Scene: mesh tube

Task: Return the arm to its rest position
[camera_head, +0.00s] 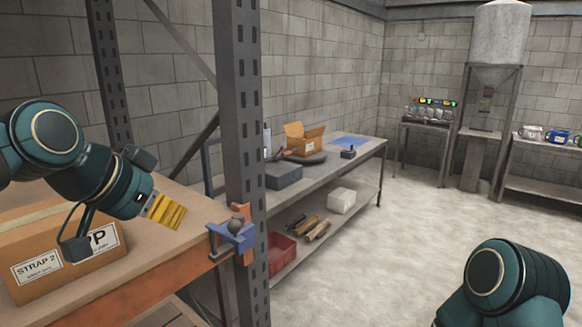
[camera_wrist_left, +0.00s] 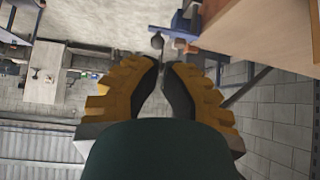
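My left gripper (camera_head: 166,211) has yellow ridged fingers and hangs at the end of my teal left arm, above the right part of the near wooden shelf (camera_head: 180,212). In the left wrist view its two fingers (camera_wrist_left: 162,64) come together at the tips, with only a thin gap between the dark pads. Nothing shows held between them. It is apart from the cardboard box (camera_head: 60,262) labelled "STRAP 2", which stands to its left. My right arm (camera_head: 505,285) shows at the lower right; its gripper is out of view.
A grey perforated upright (camera_head: 240,130) stands right of my left gripper, with a blue clamp (camera_head: 232,236) at the shelf corner. Behind is a workbench (camera_head: 330,165) with an open carton (camera_head: 303,138) and a red bin (camera_head: 281,254) below. The concrete floor (camera_head: 400,240) is clear.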

